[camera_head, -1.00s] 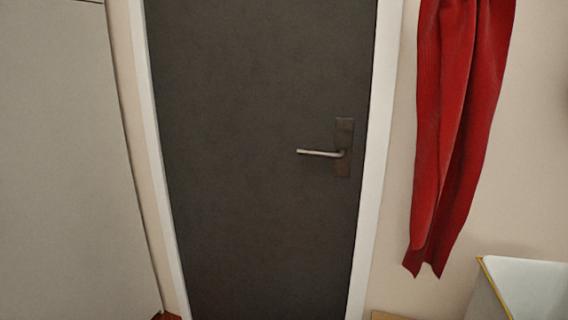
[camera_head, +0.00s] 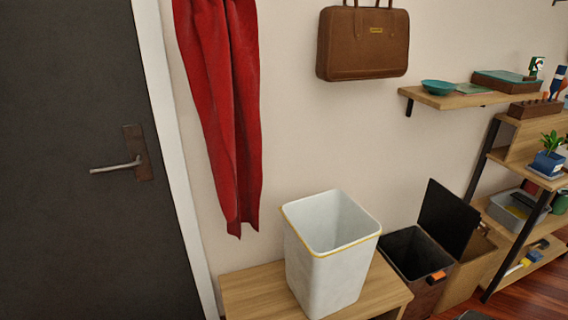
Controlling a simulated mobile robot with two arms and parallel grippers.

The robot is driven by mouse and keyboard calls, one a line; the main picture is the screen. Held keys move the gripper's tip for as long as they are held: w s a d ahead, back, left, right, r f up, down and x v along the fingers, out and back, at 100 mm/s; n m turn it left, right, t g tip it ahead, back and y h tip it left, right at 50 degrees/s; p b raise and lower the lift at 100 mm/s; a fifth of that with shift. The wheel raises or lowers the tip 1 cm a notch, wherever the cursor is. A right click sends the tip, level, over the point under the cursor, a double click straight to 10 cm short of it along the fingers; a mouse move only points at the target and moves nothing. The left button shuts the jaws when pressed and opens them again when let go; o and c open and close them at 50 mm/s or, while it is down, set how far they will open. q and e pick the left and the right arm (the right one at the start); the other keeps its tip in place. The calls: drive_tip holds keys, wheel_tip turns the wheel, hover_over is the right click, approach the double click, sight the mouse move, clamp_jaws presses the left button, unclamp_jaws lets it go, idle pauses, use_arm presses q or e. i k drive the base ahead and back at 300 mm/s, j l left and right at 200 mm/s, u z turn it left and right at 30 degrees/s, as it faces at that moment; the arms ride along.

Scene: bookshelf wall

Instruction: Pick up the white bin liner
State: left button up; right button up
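A white, square, open-topped bin liner (camera_head: 322,272) with a yellow line around its rim stands upright on a low wooden bench (camera_head: 246,291) at the lower middle of the head view. Its inside, as far as it shows, looks empty. Neither of my grippers is in view.
Right of the bench stands a dark open bin (camera_head: 422,284) with its lid (camera_head: 447,222) raised. A grey door (camera_head: 75,220) is at left, beside a hanging red scarf (camera_head: 225,120). A brown briefcase (camera_head: 363,48) hangs above. Loaded shelves (camera_head: 525,131) stand at right.

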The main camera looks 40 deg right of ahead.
sight(330, 240)
drive_tip(key=z, duration=1.55)
